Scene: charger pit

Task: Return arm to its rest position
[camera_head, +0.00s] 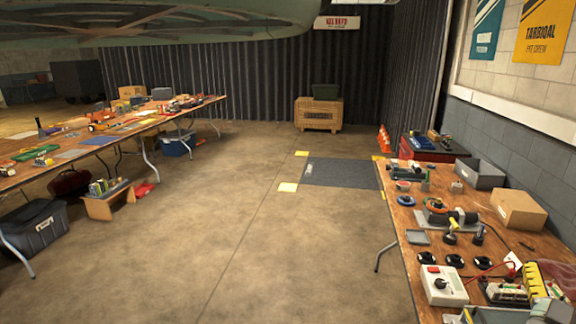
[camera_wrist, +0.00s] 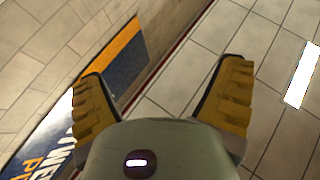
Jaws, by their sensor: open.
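My gripper (camera_wrist: 160,85) shows in the wrist view with its two yellow-padded fingers spread wide apart. Nothing is between the fingers. Behind them are a tiled ceiling or panel surface (camera_wrist: 190,45), a bright white light strip (camera_wrist: 302,75) and a block wall with a blue and yellow banner (camera_wrist: 125,65). The wrist view is tilted. My arm and gripper do not show in the head view.
A workbench (camera_head: 395,255) with tools and boxes stands at the right, beside the wall. A long cluttered table (camera_head: 110,133) runs along the left. A dark floor mat (camera_head: 340,174) and a wooden crate (camera_head: 318,115) lie ahead. The middle floor (camera_head: 215,215) is clear.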

